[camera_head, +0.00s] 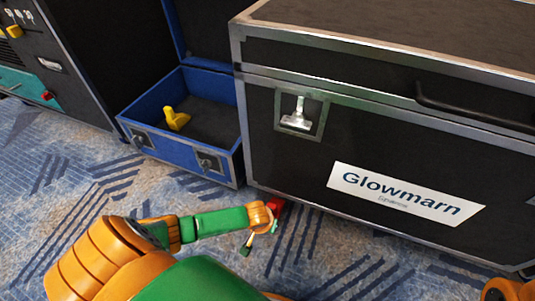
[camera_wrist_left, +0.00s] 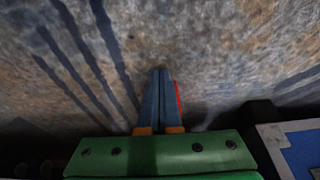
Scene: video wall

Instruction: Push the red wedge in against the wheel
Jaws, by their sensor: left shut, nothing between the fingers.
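The red wedge (camera_head: 277,206) is on the carpet by the lower edge of the large black Glowmarn case (camera_head: 300,185), partly hidden behind my left wrist in the head view. In the left wrist view, a thin red strip of the wedge (camera_wrist_left: 178,98) shows along the right side of my fingers. My left gripper (camera_wrist_left: 160,72) is shut with nothing between its fingers, pointing toward the carpet. Whether it touches the wedge I cannot tell. No wheel shows clearly in either view. My right gripper is not in view.
An open blue case (camera_head: 222,165) with a yellow object (camera_head: 176,119) in it stands left of the black case; its corner may show in the left wrist view (camera_wrist_left: 290,143). A dark cabinet (camera_head: 75,55) stands far left. The patterned carpet (camera_head: 50,200) in front is free.

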